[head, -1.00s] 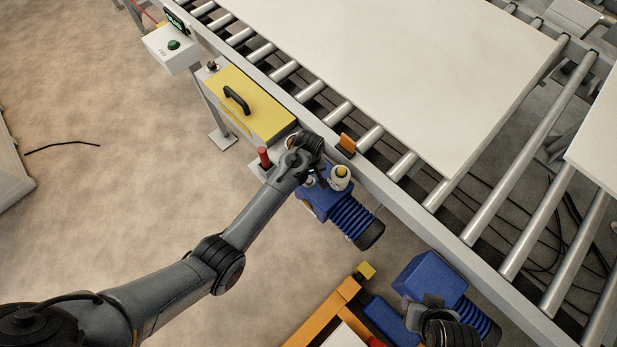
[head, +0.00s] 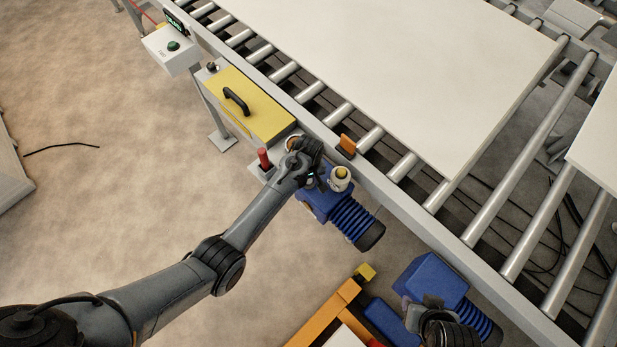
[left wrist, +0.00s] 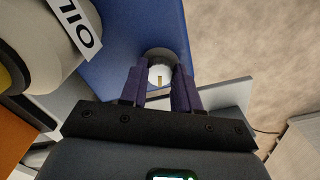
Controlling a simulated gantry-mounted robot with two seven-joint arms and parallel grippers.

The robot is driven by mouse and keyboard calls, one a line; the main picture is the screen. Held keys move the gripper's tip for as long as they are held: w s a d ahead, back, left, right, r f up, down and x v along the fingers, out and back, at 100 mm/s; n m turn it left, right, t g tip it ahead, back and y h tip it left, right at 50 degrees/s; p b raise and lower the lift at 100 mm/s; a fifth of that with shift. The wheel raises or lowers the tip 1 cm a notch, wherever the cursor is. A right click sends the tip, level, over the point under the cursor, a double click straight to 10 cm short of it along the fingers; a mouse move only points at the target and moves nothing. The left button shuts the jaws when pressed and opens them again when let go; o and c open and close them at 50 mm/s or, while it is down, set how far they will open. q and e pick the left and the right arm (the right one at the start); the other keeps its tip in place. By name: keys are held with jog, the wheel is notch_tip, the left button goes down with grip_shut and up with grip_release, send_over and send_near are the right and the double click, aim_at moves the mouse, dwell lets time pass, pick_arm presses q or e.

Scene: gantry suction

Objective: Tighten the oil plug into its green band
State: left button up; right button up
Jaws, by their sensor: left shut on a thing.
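My left gripper (head: 312,178) is down at the near end of the blue pump unit (head: 350,218), beside the conveyor. In the left wrist view its two purple fingers (left wrist: 160,84) are shut on the oil plug (left wrist: 160,72), a pale round piece with a small brownish-yellow mark, against the blue housing (left wrist: 135,30). The wrist hides the plug in the head view. I cannot make out the green band in either view. My right gripper (head: 431,303) is partly in view at the lower right, in front of a second blue unit; its fingers are not clear.
A yellow box with a black handle (head: 250,105), a red knob (head: 264,158) and the conveyor rail (head: 385,190) are close by.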

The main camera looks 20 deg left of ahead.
pick_arm(q)
jog(key=shift+r+p, duration=0.2)
jog(key=shift+p, duration=0.2)
jog(key=m+p, duration=0.3)
jog(key=shift+r+m, duration=0.1)
jog(key=shift+m, duration=0.2)
jog(key=shift+f+m+p, duration=0.25)
jog(key=shift+m+p, duration=0.2)
jog(key=shift+m, duration=0.25)
jog(key=shift+f, duration=0.1)
jog(key=o, duration=1.1)
jog(key=shift+c, duration=0.2)
